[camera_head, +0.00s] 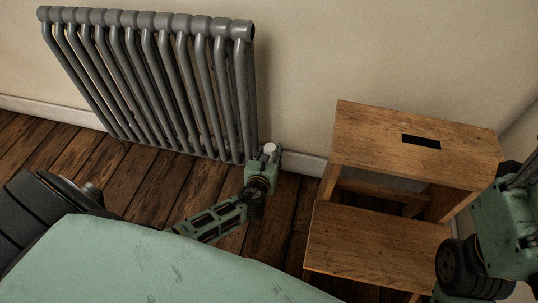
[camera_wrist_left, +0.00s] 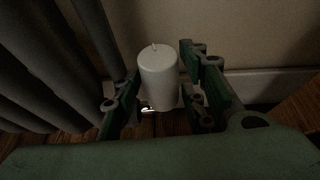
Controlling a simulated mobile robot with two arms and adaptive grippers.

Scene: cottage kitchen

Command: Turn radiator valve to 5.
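The radiator valve (camera_head: 270,148) is a white knob at the lower right corner of the grey radiator (camera_head: 150,80). In the left wrist view the valve (camera_wrist_left: 158,78) is a white upright cylinder with a small mark on its top. My left gripper (camera_head: 266,158) is at the valve. In the left wrist view its two fingers (camera_wrist_left: 160,95) stand on either side of the knob, with a visible gap on the right and a narrower gap on the left. The numbers on the valve cannot be read. My right arm shows at the right edge of the head view; its fingertips are out of view.
A wooden step stool (camera_head: 415,145) stands to the right of the radiator, close to my left gripper. The cream wall (camera_head: 300,50) and white skirting board (camera_head: 305,163) are right behind the valve. Dark floorboards (camera_head: 150,185) lie bare in front of the radiator.

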